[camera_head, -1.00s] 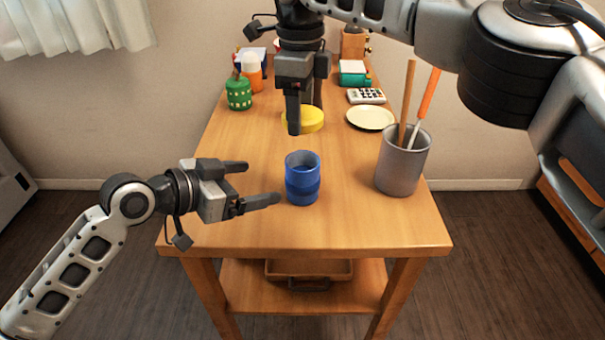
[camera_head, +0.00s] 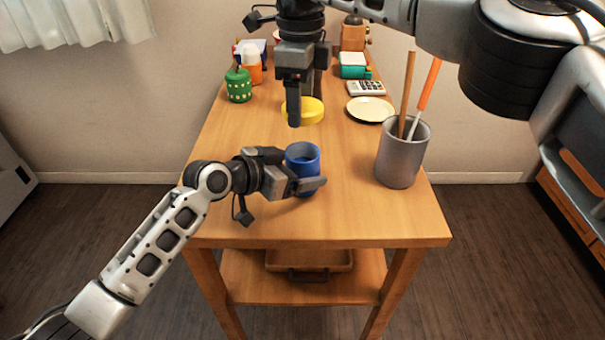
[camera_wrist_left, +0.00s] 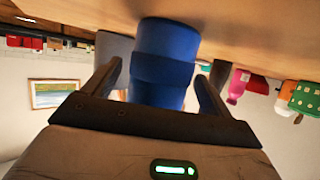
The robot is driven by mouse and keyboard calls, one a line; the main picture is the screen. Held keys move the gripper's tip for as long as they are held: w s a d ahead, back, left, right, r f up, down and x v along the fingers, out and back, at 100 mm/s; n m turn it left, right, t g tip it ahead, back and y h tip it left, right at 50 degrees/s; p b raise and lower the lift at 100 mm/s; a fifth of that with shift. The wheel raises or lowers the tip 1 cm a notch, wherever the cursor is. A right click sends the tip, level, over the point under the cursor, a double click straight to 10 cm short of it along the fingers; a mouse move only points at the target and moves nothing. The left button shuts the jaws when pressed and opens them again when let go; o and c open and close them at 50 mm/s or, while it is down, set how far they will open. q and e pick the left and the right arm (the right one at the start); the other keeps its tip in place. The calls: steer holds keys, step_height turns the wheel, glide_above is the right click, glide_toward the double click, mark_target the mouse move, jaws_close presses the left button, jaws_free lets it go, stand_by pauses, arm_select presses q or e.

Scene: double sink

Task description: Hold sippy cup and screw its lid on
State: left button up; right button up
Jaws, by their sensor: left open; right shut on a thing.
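The blue sippy cup (camera_head: 303,158) stands upright and open-topped near the front of the wooden table. My left gripper (camera_head: 305,178) is open around the cup, one finger in front of it; the far finger is hidden in the head view. In the left wrist view the cup (camera_wrist_left: 165,55) is between the two spread fingers, with a gap to at least the left finger. The yellow lid (camera_head: 312,111) is at the fingers of my right gripper (camera_head: 303,108), which is shut on it, behind the cup. Whether the lid touches the table is unclear.
A grey metal holder (camera_head: 400,162) with a wooden stick and an orange-handled tool stands right of the cup. A cream plate (camera_head: 370,109) and a calculator (camera_head: 366,88) lie behind it. A green dotted container (camera_head: 238,86) stands at the back left. The front left tabletop is clear.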

arm_select(q)
steer(key=shift+w+d, duration=0.15)
steer(key=shift+d, duration=0.1)
steer(key=shift+f, duration=0.1)
steer(key=c, duration=1.5)
steer(key=shift+o, duration=0.2)
arm_select(e)
steer(key=shift+f, duration=2.45)
steer(key=shift+f, duration=0.9)
steer(key=shift+f, duration=0.55)
